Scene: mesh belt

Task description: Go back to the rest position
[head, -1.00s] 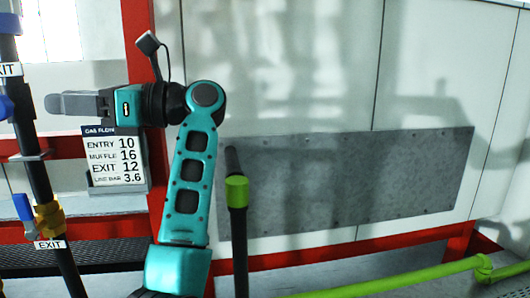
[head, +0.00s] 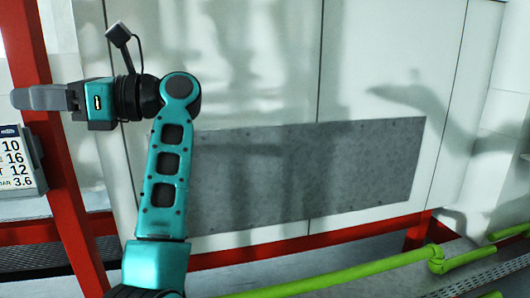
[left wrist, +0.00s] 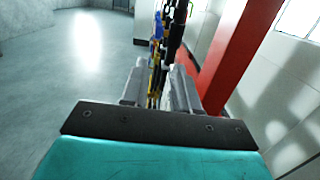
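My left arm rises from the bottom of the head view, and its gripper (head: 22,98) points to the left at the top left. The fingers overlap from the side there. In the left wrist view, the left gripper (left wrist: 157,82) has its two grey fingers apart, with nothing between them but distant background. It is open and empty, clear of the wall and frame. My right gripper is in neither view.
A red post (head: 62,175) and a numbered sign (head: 18,160) stand at the left. A white wall with a grey metal panel (head: 310,175) is behind my arm. A green pipe (head: 340,275) runs low at the right. The left wrist view shows open floor (left wrist: 60,75) and dark pipes (left wrist: 170,40).

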